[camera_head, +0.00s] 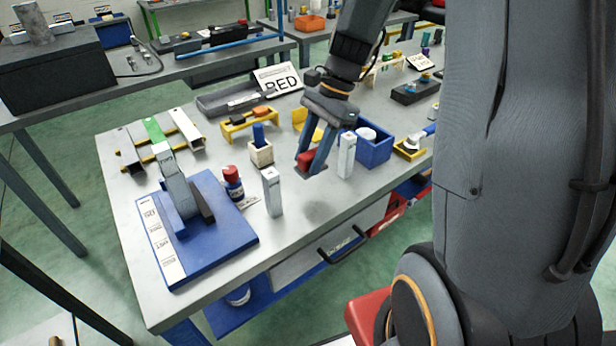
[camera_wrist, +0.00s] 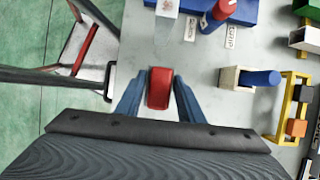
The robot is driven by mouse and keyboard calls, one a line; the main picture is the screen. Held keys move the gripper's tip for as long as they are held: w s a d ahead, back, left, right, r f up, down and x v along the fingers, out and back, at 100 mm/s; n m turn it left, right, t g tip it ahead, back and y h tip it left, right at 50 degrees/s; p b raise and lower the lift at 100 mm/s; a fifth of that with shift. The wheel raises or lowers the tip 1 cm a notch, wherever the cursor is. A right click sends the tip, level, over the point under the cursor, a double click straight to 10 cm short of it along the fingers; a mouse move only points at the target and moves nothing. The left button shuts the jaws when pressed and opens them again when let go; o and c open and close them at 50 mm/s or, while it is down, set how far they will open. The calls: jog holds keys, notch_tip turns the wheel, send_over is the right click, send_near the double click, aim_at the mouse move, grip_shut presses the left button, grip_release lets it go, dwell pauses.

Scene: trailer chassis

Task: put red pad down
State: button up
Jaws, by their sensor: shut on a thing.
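The red pad (camera_head: 307,160) is a small red block held between the two fingers of my gripper (camera_head: 313,163). In the head view it hangs above the grey table, with a dark shadow on the tabletop below and to its right. In the wrist view the red pad (camera_wrist: 158,88) sits between the blue-grey fingertips of my gripper (camera_wrist: 158,92), over bare tabletop near the front edge. My gripper is shut on it. The pad's sides are partly hidden by the fingers.
A white upright block (camera_head: 347,155) stands close right of my gripper, before a blue bin (camera_head: 375,150). Another white block (camera_head: 272,192) and a red-capped bottle (camera_head: 233,182) stand left. A blue fixture base (camera_head: 225,238) lies front left. Tabletop (camera_head: 312,232) in front is clear.

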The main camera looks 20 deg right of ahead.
jog(key=shift+f+p, duration=0.65)
jog(key=shift+f, duration=2.95)
jog(key=shift+f, duration=0.1)
jog(key=o, duration=1.1)
jog(key=b+v, duration=0.3)
jog(key=v, duration=0.9)
jog(key=s+a+f+n+t+h, duration=0.1)
jog(key=s+a+f+n+h, duration=0.1)
jog(key=s+n, duration=0.3)
jog(key=s+a+f+n+t+h, duration=0.1)
jog(key=s+a+f+n+h, duration=0.1)
jog(key=s+n, duration=0.3)
jog(key=f+n, duration=0.1)
jog(key=n, duration=0.3)
jog(key=shift+s+a+t+h, duration=0.2)
jog(key=shift+s+t+h, duration=0.1)
jog(key=shift+s+t, duration=0.1)
